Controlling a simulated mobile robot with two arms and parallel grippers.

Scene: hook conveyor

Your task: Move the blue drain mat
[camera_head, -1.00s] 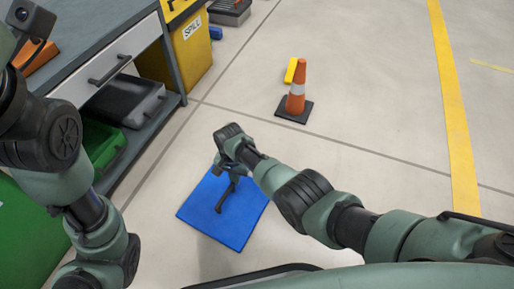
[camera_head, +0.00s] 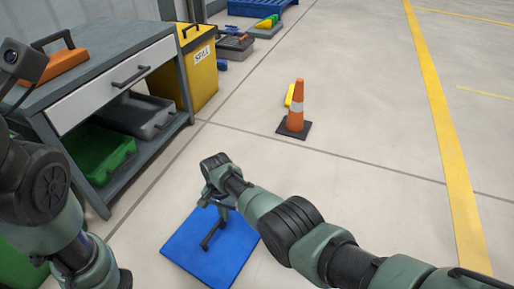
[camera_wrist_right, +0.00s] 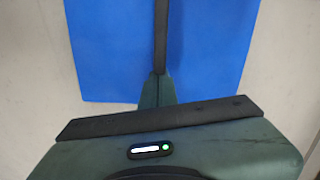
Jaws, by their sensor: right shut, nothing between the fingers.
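The blue drain mat (camera_head: 236,259) lies flat on the pale floor at the lower middle of the head view. In the right wrist view the mat (camera_wrist_right: 108,60) fills the upper middle, with bare floor on both sides. My right gripper (camera_head: 207,243) points down over the mat and is shut, with nothing held. Its dark fingers (camera_wrist_right: 161,35) show against the blue in the wrist view. I cannot tell whether the fingertips touch the mat. My left arm shows at the left edge, but its gripper is out of view.
An orange cone (camera_head: 296,109) stands beyond the mat, with a yellow block (camera_head: 289,95) behind it. A grey workbench (camera_head: 100,80) with a green bin (camera_head: 98,153) stands at left. A yellow spill bin (camera_head: 199,75) is beside it. Floor right of the cone is clear.

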